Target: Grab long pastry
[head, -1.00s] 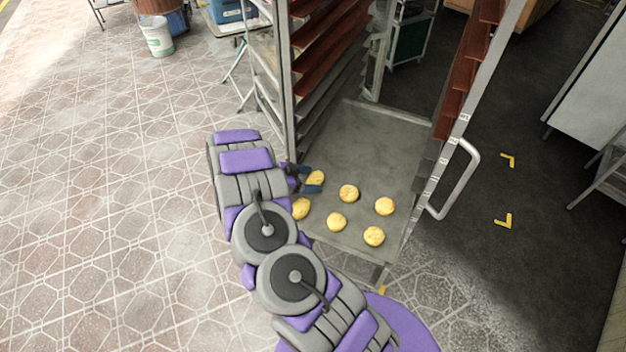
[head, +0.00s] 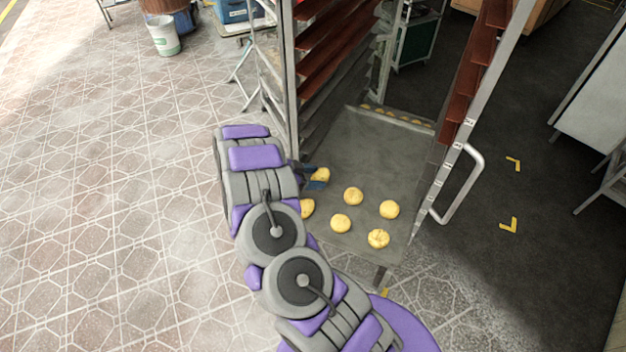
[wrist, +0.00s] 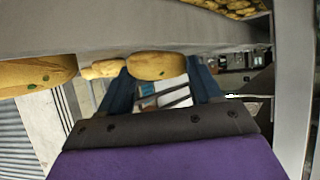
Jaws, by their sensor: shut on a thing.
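The held pastry (head: 321,174) is yellow and sits at the left edge of a grey tray (head: 365,150) in the head view. My gripper (head: 314,179) reaches in from the left with its dark blue fingers around this pastry. In the wrist view the pastry (wrist: 157,66) looks oval with a green fleck, between the two blue fingers. The gripper is shut on it. Several other yellow pastries (head: 389,209) lie on the tray's near half. One (head: 307,207) is partly hidden by my arm. From above the pastries look round; I cannot tell which is long.
A metal rack with reddish-brown shelves (head: 330,40) rises behind the tray on the left, and a frame with a handle (head: 463,185) stands on its right. A row of pastries (head: 395,115) shows beyond the tray's far edge. The tiled floor at left is open.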

